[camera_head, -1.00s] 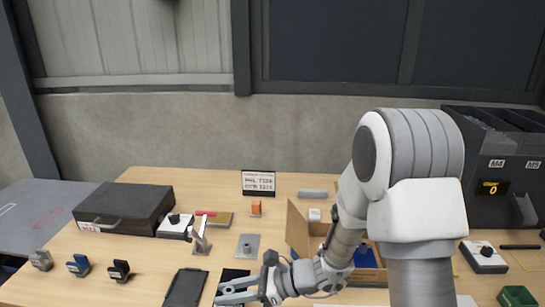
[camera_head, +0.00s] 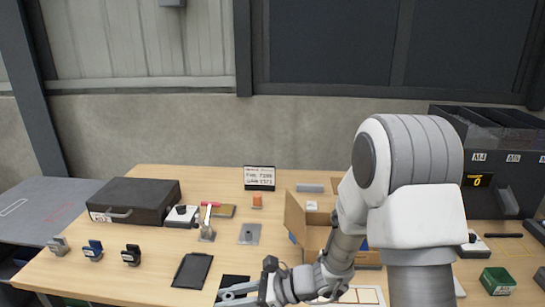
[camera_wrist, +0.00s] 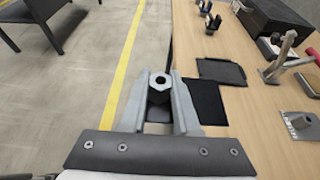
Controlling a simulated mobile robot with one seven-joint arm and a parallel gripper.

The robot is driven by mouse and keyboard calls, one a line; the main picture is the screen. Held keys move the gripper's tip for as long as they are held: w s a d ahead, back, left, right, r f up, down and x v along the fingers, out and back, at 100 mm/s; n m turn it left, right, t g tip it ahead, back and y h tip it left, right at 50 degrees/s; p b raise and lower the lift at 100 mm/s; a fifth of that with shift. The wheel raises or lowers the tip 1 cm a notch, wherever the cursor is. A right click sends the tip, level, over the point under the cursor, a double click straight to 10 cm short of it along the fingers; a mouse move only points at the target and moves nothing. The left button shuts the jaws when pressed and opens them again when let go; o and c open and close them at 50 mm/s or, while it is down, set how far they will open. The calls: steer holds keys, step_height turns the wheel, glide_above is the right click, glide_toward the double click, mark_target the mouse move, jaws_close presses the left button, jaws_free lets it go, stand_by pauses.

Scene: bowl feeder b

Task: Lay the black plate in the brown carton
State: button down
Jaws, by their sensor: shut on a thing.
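My gripper (camera_head: 228,295) is low at the table's front edge in the head view. In the wrist view my gripper (camera_wrist: 160,82) is shut on a small black piece with a grey hexagonal ring (camera_wrist: 160,84); I cannot tell if it belongs to a plate. A black rimmed plate (camera_head: 192,270) lies flat on the table, left of my gripper, and shows in the wrist view (camera_wrist: 221,71). A flat black square (camera_head: 235,282) lies beside it, partly behind my gripper. The brown carton (camera_head: 294,217) stands open behind my forearm, which hides much of it.
A metal stand (camera_head: 207,230), a grey plate (camera_head: 249,234) and a black case (camera_head: 133,201) stand on the table (camera_head: 150,250). Several small clamps stand at the left. Dark bins (camera_head: 500,150) and a green box (camera_head: 497,281) are at the right. Floor lies beyond the table edge.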

steer(key=shift+s, duration=0.3)
steer(key=w+d+m+t+h+p, duration=0.2)
steer(key=w+d+m+t+h, duration=0.1)
steer(key=d, duration=0.8)
steer(key=w+d+m+t+h+p, duration=0.1)
steer(key=w+d+m+t+h, duration=0.3)
steer(key=d+m+t, duration=0.4)
steer(key=w+d, duration=0.1)
steer(key=d, duration=0.3)
steer(key=shift+w+d+r+m+p, duration=0.3)
steer(key=shift+w+p, duration=0.1)
steer(key=shift+a, duration=0.25)
